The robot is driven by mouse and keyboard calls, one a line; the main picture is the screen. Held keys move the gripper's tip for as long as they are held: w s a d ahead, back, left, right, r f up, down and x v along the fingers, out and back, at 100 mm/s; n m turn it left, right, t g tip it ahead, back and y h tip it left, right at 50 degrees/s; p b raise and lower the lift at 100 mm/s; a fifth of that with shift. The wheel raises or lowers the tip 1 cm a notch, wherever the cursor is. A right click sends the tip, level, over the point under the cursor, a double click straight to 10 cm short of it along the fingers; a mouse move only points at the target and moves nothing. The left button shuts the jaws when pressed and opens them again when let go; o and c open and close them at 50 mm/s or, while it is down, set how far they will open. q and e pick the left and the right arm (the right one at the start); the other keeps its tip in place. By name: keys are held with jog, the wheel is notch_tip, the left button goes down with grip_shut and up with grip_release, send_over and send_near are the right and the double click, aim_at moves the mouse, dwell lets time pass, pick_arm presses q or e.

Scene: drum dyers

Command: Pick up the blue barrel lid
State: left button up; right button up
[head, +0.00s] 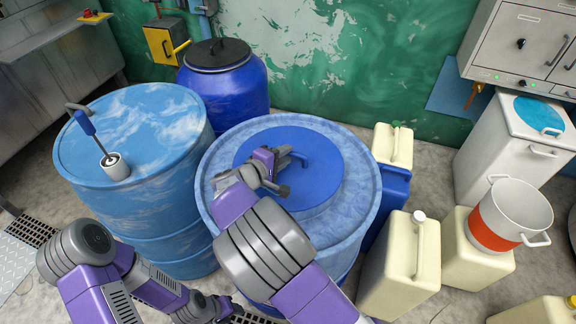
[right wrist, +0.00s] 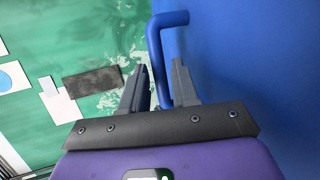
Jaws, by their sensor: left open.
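The blue barrel lid (head: 322,188) is a dark blue disc lying on top of the large light-blue barrel (head: 360,190) in the middle of the head view. A bent blue handle (right wrist: 158,45) stands up from it. My right gripper (head: 287,170) is at the handle. In the right wrist view its two fingers (right wrist: 160,85) lie on either side of the handle's end; I cannot tell whether they press on it. The lid's blue surface fills the right of that view. My left gripper (head: 232,309) is low at the bottom edge, open and away from the lid.
Another light-blue barrel (head: 160,135) with a white cup and a blue-handled tool stands left. A dark blue drum (head: 225,90) with a black lid stands behind. Cream canisters (head: 400,270) and a white pot with an orange band (head: 512,205) stand right.

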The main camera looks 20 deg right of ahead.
jog(key=x, duration=0.2)
jog(key=shift+w+d+f, duration=0.15)
jog(key=shift+d, duration=0.05)
jog(key=shift+c, duration=0.3)
grip_shut()
